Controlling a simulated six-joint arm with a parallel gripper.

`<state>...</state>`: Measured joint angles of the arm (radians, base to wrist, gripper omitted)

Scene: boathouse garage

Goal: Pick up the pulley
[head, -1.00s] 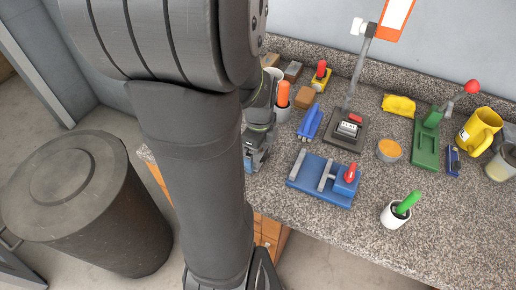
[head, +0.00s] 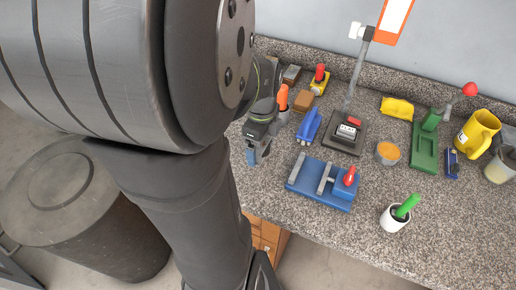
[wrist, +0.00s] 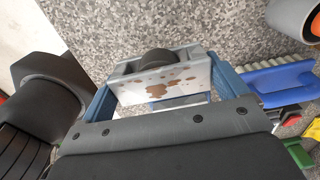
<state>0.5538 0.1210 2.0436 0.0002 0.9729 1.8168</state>
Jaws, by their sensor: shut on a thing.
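The pulley (wrist: 155,62) shows in the wrist view as a pale grey block with brown rust-like stains and a dark wheel set in its top. My gripper (wrist: 160,80) has its blue fingers on both sides of the block and is shut on it. In the head view my gripper (head: 254,153) is over the left end of the speckled counter, and I cannot make out the pulley there. I cannot tell whether the pulley touches the counter.
A blue brush (head: 309,126) lies close to the right of my gripper. A blue clamp fixture (head: 310,182) is in front, and a black-based stand (head: 345,138) is farther right. A white cup with a green handle (head: 393,219) stands near the front edge. Bare counter lies around it.

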